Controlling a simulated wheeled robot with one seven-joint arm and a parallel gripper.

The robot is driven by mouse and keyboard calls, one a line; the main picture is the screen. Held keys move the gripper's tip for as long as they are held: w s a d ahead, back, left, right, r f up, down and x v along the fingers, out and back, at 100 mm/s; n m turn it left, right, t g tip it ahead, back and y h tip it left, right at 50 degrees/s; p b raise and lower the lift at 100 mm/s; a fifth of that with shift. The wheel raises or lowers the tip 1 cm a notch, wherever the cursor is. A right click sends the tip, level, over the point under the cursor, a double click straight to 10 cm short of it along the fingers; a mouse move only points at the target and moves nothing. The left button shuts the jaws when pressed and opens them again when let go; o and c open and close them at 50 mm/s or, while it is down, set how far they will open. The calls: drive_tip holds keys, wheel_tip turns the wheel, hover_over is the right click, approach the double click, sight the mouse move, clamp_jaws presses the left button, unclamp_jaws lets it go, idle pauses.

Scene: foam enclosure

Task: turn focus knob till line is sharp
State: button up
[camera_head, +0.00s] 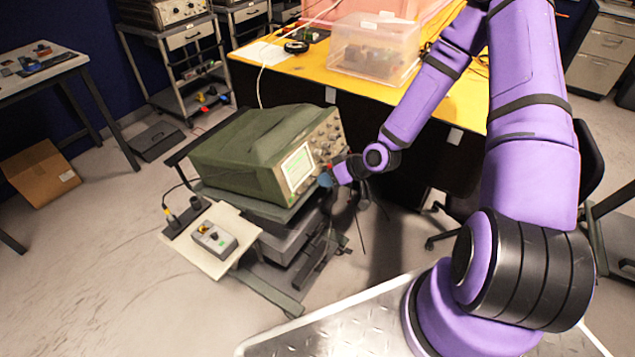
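A green oscilloscope (240,155) sits on a dark cart, its front panel facing right. Its lit screen (297,167) shows pale green; the trace line is too small to judge for sharpness. Several knobs (328,139) line the panel to the right of the screen; I cannot tell which is the focus knob. My purple arm reaches in from the right, and my gripper (327,178) is at the panel's lower right, close to the screen's right edge. The fingers are small and partly hidden by the wrist, so contact and opening cannot be told.
A small grey box (214,240) lies on the cart's pale side shelf (185,243). Behind stands a yellow-topped table (290,67) with a clear plastic bin (372,48). A cardboard box (40,172) and open floor are at left. A chair stands behind my arm.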

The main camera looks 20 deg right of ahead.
drive_tip(key=v, duration=0.4)
drive_tip(key=shift+s+d+r, duration=0.15)
drive_tip(key=shift+s+r, duration=0.05)
drive_tip(key=shift+r, duration=0.05)
drive_tip(key=shift+d, duration=0.1)
drive_tip(key=s+d+r+m+g+h, duration=0.1)
drive_tip(key=s+d+r+h, duration=0.2)
drive_tip(key=r, duration=0.8)
drive_tip(key=s+d+r+g+h, duration=0.1)
drive_tip(key=d+r+h, duration=0.3)
drive_tip(key=r, duration=0.8)
drive_tip(key=s+a+r+m, duration=0.2)
drive_tip(key=s+a+r, duration=0.1)
drive_tip(key=s+r, duration=0.5)
drive_tip(key=s+a+r+m, duration=0.2)
drive_tip(key=s+a+r, duration=0.2)
drive_tip(key=s+r, duration=0.5)
drive_tip(key=s, duration=0.3)
drive_tip(key=shift+r+t, duration=0.25)
drive_tip(key=shift+t, duration=0.15)
